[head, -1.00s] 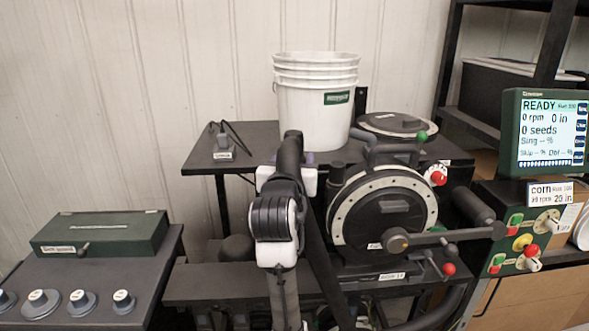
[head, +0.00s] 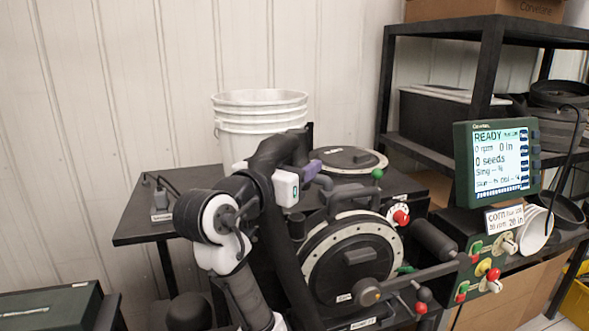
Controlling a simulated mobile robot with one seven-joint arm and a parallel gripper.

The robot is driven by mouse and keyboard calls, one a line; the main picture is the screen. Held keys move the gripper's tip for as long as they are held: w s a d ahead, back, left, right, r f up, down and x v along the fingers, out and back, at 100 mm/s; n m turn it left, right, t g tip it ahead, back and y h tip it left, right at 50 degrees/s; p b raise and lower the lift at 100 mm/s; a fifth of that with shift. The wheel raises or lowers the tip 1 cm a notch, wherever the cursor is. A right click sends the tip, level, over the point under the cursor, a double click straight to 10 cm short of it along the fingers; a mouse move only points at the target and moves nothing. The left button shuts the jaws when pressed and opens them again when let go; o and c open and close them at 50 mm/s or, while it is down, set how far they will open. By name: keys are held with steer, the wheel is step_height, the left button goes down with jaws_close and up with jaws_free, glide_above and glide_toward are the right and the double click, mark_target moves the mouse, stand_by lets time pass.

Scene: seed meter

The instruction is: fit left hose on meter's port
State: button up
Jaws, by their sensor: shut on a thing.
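The seed meter (head: 350,262) is a black round housing with a pale ring, standing on the dark bench. A grey pipe stub, which looks like its port (head: 325,184), rises at its upper left. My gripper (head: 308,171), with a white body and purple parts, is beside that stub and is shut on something. What it grips is mostly hidden by my arm. A long black strip, possibly the left hose (head: 287,262), slants down from my wrist to the left of the meter. I cannot tell whether its end touches the port.
A white bucket stack (head: 262,112) stands behind my arm, near a round black lid (head: 345,160). The display (head: 497,160) and control panel (head: 484,270) stand farther right.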

mark_target(295, 218)
steer(key=shift+f, duration=0.1)
steer(key=shift+s+d+f+b, duration=0.1)
steer(key=shift+f+b, duration=0.3)
steer(key=shift+b, duration=0.05)
steer(key=shift+f+b, duration=3.2)
steer(key=shift+f, duration=0.9)
steer(key=shift+f+b, duration=0.35)
steer(key=shift+f, duration=0.15)
steer(key=o, duration=1.2)
steer(key=b+v, duration=0.3)
steer(key=v, duration=1.1)
